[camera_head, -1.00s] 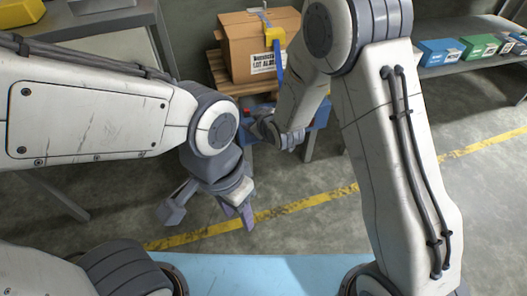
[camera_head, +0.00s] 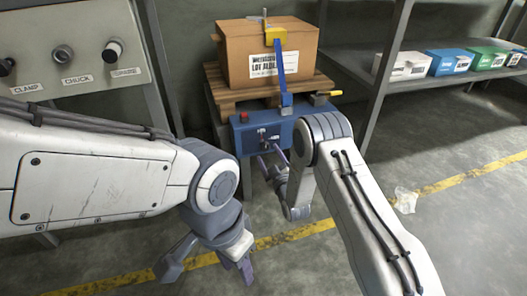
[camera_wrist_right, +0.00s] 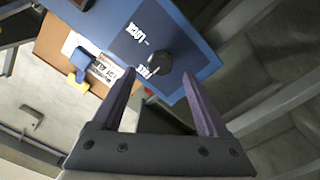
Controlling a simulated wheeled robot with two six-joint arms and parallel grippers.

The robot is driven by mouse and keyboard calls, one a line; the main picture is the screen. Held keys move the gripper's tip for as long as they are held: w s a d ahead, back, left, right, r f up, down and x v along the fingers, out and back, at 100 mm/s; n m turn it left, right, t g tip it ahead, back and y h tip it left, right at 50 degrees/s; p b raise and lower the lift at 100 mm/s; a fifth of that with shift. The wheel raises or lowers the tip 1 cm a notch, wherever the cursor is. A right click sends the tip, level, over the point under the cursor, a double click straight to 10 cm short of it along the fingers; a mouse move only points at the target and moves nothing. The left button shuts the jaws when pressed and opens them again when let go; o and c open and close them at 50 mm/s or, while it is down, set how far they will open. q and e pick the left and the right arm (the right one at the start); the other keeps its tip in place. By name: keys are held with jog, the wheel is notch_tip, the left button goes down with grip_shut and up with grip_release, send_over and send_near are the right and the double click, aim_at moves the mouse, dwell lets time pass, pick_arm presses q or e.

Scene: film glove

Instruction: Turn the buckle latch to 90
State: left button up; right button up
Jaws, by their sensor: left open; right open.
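A dark round knob (camera_wrist_right: 159,63) sits on a blue panel (camera_wrist_right: 190,35) lettered "LOCK" and "FREE" in the right wrist view. My right gripper (camera_wrist_right: 159,74) is open, with its two purple fingers on either side of the knob's line; I cannot tell whether they touch it. In the head view, the right gripper (camera_head: 270,164) is at the front of the blue box (camera_head: 250,141). A yellow buckle (camera_head: 275,37) on a blue strap (camera_head: 281,65) is on the carton (camera_head: 240,60) above. My left gripper (camera_head: 212,268) is open and empty, low at the left.
The carton stands on a wooden pallet (camera_head: 225,92) above the blue box. A grey panel (camera_head: 50,60) with knobs stands at left. Shelving (camera_head: 460,82) with several small boxes is at right. A crumpled clear scrap (camera_head: 405,199) lies on the floor near the yellow line.

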aim_at(265, 149)
jog(key=b+x, duration=0.2)
jog(key=x, duration=0.2)
jog(key=shift+w+a+f, duration=0.1)
jog(key=shift+w+f, duration=0.05)
jog(key=shift+w, duration=0.15)
jog(key=shift+w+a, duration=0.25)
jog(key=shift+w, duration=0.45)
grip_shut()
